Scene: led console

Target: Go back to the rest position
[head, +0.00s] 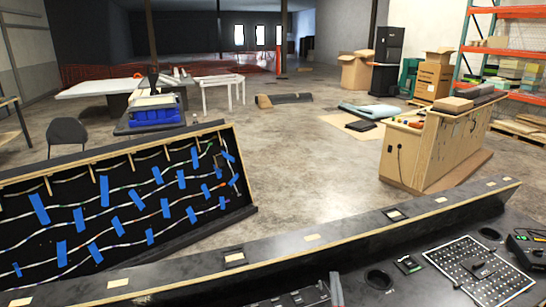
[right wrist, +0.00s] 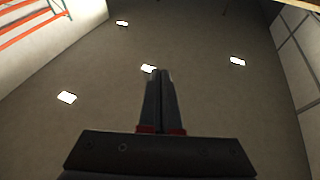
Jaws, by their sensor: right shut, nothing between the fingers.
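My right gripper (right wrist: 158,75) shows in the right wrist view with its two dark fingers together and nothing between them. It points up toward the ceiling. In the head view, a narrow grey upright shape at the bottom edge, right of the middle, looks like its fingertips (head: 336,287), in front of the console. The dark console (head: 405,222) spans the bottom of the head view. A white perforated panel (head: 470,284) lies on its right part. My left gripper is not in either view.
A dark panel with wavy light strips and blue tape (head: 105,222) stands at left. A wooden workbench (head: 438,150) stands at right, before orange shelving (head: 505,42). Small devices (head: 408,265) sit on the console. The concrete floor (head: 300,165) between is mostly open. Ceiling lights (right wrist: 237,61) show overhead.

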